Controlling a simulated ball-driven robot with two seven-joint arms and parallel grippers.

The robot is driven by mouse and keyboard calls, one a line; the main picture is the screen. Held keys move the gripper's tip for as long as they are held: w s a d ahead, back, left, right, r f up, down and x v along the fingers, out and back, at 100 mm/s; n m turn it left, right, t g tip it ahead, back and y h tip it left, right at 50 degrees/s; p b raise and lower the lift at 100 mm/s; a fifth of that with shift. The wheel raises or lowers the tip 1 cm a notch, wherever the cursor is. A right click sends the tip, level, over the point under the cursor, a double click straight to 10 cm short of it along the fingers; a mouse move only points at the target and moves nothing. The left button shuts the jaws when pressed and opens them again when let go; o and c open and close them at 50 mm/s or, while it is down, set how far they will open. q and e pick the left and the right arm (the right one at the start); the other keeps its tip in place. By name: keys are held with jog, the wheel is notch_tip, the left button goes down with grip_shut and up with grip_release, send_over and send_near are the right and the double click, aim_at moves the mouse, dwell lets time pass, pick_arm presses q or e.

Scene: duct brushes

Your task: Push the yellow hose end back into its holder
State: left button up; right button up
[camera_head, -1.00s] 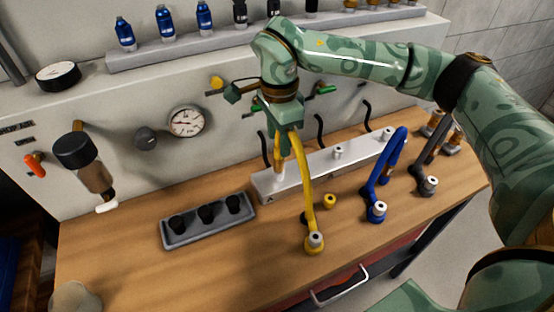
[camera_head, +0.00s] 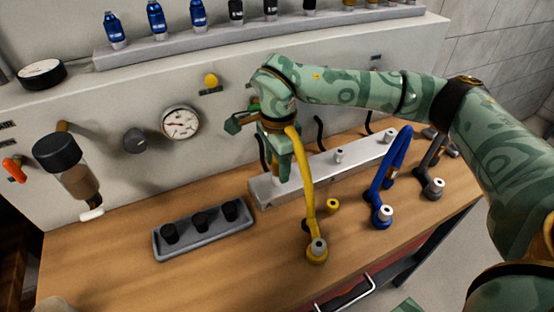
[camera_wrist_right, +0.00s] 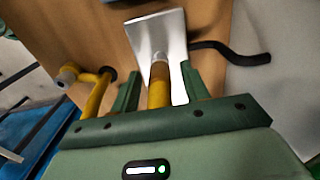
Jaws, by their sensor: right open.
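The yellow hose (camera_head: 306,180) arches from a fitting on the bench front up to my right gripper (camera_head: 285,172). The gripper points down over the left end of the light metal block (camera_head: 325,168) that holds the hose ends. In the wrist view, the yellow hose end (camera_wrist_right: 158,90), with a brownish collar, lies between the two green fingers of the right gripper (camera_wrist_right: 160,88). The fingers are open, with gaps on both sides. The tip meets the pale block (camera_wrist_right: 160,27); how deep it sits cannot be told. My left gripper is out of view.
A blue hose (camera_head: 390,175) and a grey hose (camera_head: 435,160) stand to the right. A dark tray (camera_head: 203,239) with black cups lies left of the block. Black hooks (camera_head: 319,132) and a gauge (camera_head: 180,123) are on the wall behind. The front left of the bench is clear.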

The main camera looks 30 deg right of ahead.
pick_arm(q)
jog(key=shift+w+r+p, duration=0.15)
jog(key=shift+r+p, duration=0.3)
jog(key=shift+p, duration=0.05)
dwell(0.7)
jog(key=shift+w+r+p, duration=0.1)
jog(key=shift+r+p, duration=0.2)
pick_arm(e)
grip_shut()
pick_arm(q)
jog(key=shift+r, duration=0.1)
pick_arm(e)
jog(key=shift+r, duration=0.15)
